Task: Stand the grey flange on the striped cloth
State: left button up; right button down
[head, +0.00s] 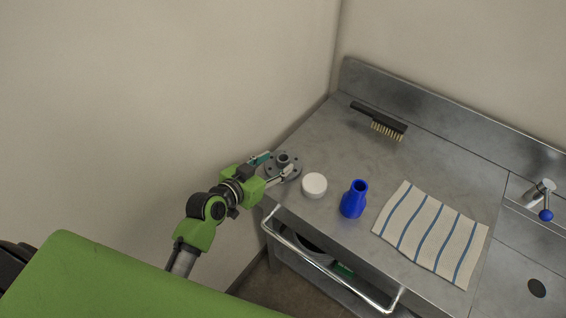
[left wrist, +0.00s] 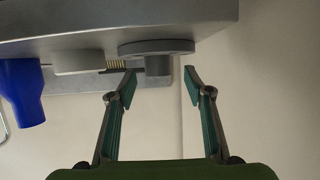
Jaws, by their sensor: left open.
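The grey flange (head: 284,164) lies on the metal cart top at its left corner, with its round hub pointing up. My left gripper (head: 275,165) is at the flange, its fingers apart. In the left wrist view, which looks upside down, the flange (left wrist: 157,53) is ahead of the open fingers (left wrist: 161,83), with its hub between or just beyond the tips. I cannot tell whether they touch it. The striped cloth (head: 432,232), white with blue stripes, lies flat on the right part of the cart top, with nothing on it. My right gripper is not in view.
A white round cap (head: 314,185) sits close to the right of the flange. A blue reducer (head: 354,199) stands between the cap and the cloth. A brush (head: 380,121) lies at the back. A rail (head: 325,264) runs along the front edge. A blue-knobbed tap (head: 544,202) is at right.

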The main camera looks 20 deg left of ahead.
aim_at(282, 159)
pick_arm(q)
jog(key=x, duration=0.4)
jog(key=shift+w+d+p, duration=0.15)
jog(key=shift+d+p, duration=0.05)
jog(key=shift+p, duration=0.2)
jog(key=c, duration=1.3)
jog(key=shift+r, duration=0.1)
grip_shut()
jog(key=shift+r, duration=0.1)
